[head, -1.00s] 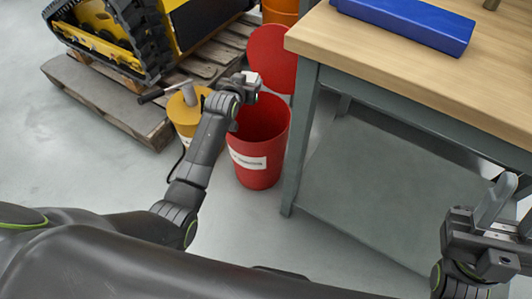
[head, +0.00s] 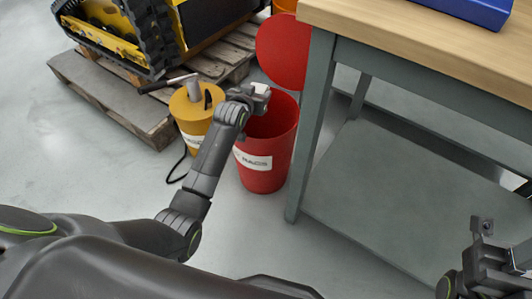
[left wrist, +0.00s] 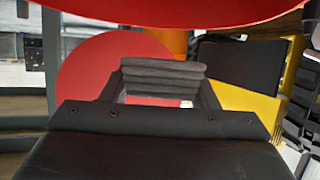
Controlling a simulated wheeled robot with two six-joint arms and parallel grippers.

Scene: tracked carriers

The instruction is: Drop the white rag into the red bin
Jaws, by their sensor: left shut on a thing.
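The red bin (head: 266,165) stands on the floor left of the workbench, open at the top, with a white label. My left gripper (head: 262,88) is at the bin's far left rim, shut on a small folded rag. The rag (head: 260,87) looks pale in the head view. The bin's red wall (left wrist: 170,10) crosses the top of that view. I cannot tell how far over the opening the rag is. My right gripper (head: 498,248) is at the lower right, its jaws unclear.
A round red lid (head: 283,50) stands upright behind the bin. A yellow container (head: 190,108) with a handle stands close left. A yellow tracked machine (head: 125,35) sits on a wooden pallet (head: 115,103). The workbench (head: 440,50) with a blue case (head: 470,8) is right.

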